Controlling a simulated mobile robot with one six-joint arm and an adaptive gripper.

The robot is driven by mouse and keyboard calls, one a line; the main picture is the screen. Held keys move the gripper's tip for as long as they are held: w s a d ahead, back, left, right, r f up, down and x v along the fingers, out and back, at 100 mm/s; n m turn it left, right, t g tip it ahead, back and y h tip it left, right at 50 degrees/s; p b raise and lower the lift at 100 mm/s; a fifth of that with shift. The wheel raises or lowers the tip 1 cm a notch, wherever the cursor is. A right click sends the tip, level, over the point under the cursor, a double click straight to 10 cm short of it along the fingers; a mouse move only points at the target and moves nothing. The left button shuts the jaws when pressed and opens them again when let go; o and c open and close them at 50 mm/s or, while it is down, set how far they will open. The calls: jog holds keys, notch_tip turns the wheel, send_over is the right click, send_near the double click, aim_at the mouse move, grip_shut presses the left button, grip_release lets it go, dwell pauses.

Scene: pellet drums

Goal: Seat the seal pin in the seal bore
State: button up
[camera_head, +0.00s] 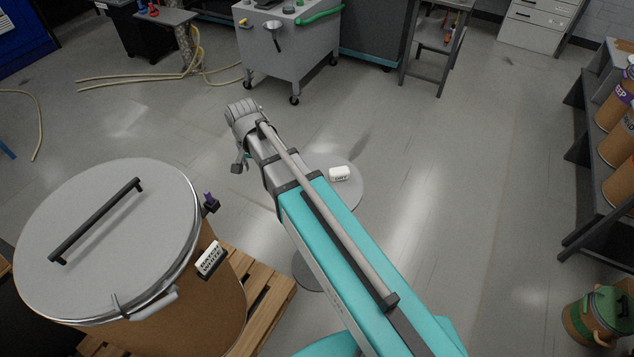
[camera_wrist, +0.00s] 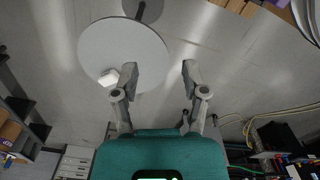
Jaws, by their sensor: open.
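My gripper (camera_wrist: 160,75) is open and empty in the wrist view, its two fingers well apart. In the head view only part of my gripper (camera_head: 240,160) shows, right of the large brown drum (camera_head: 185,325). A small purple piece (camera_head: 208,197) stands at a dark bracket (camera_head: 211,207) on the drum's rim. It may be the seal pin, but it is too small to tell. I cannot make out a seal bore. The drum has a grey lid (camera_head: 150,215) with a black handle, a metal clamp lever (camera_head: 152,305) and a white label (camera_head: 209,259).
A white block (camera_head: 340,173) lies on a round grey stand (camera_head: 352,192), partly behind my arm; the stand (camera_wrist: 100,40) also shows in the wrist view. The drum stands on a wooden pallet (camera_head: 265,290). A grey cart (camera_head: 287,55) is behind. Open floor lies to the right.

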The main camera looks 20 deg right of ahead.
jog(key=s+d+n, duration=0.5)
jog(key=s+d, duration=0.6)
jog(key=d, duration=0.4)
jog(key=shift+d, duration=0.25)
notch_tip(320, 180, down, 12)
jog(key=b, duration=1.1)
jog(key=shift+r+b, duration=0.15)
jog(key=shift+b, duration=0.25)
